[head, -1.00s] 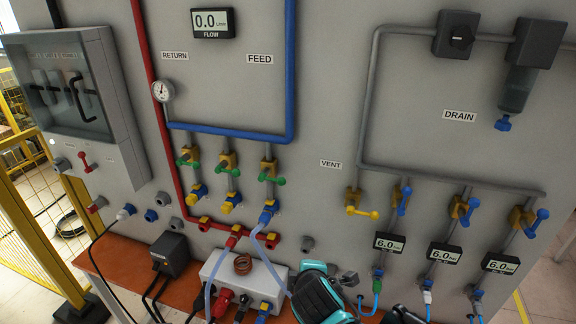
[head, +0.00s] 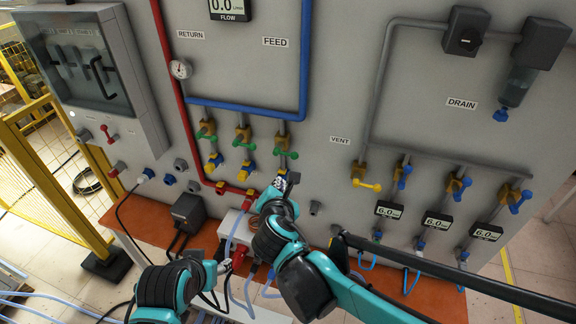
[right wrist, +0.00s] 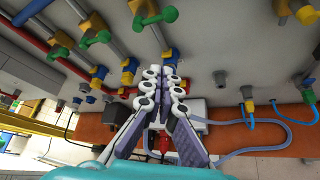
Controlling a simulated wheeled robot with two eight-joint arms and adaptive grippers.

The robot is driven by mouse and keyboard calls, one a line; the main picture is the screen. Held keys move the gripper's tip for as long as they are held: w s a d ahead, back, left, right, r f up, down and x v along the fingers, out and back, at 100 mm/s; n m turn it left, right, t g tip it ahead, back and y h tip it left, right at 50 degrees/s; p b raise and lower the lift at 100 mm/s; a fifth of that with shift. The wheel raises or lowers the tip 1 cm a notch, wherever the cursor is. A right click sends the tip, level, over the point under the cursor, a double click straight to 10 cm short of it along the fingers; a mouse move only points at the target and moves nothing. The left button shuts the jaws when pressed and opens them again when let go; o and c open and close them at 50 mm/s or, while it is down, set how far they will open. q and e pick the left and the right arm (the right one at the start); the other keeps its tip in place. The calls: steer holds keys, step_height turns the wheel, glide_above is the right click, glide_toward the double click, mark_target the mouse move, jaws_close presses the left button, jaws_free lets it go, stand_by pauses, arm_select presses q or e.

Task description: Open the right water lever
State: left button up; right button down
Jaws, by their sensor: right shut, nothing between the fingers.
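Three green-handled levers sit on yellow valves below the return and feed pipes. The right one (head: 287,154) is under the feed pipe, its handle pointing right, across the pipe. In the right wrist view a green lever (right wrist: 155,15) shows above the fingers; I take it as the same one. My right gripper (head: 284,182) is shut and empty, just below the right lever in the head view. I cannot tell whether it touches anything. It also shows in the right wrist view (right wrist: 166,72), its fingers close together. My left gripper (head: 222,268) is low at the left; its opening is unclear.
The middle (head: 243,142) and left (head: 206,134) green levers are close beside the right one. A yellow vent lever (head: 367,184) and several blue levers stand farther right. Light blue hoses (head: 231,235) and a white box hang around the orange ledge (head: 440,300) below.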

steer(key=x, duration=1)
steer(key=d+r, duration=0.1)
steer(key=d+r+p, duration=0.1)
steer(key=r, duration=0.1)
steer(key=shift+d+r, duration=0.15)
steer(key=shift+r, duration=0.05)
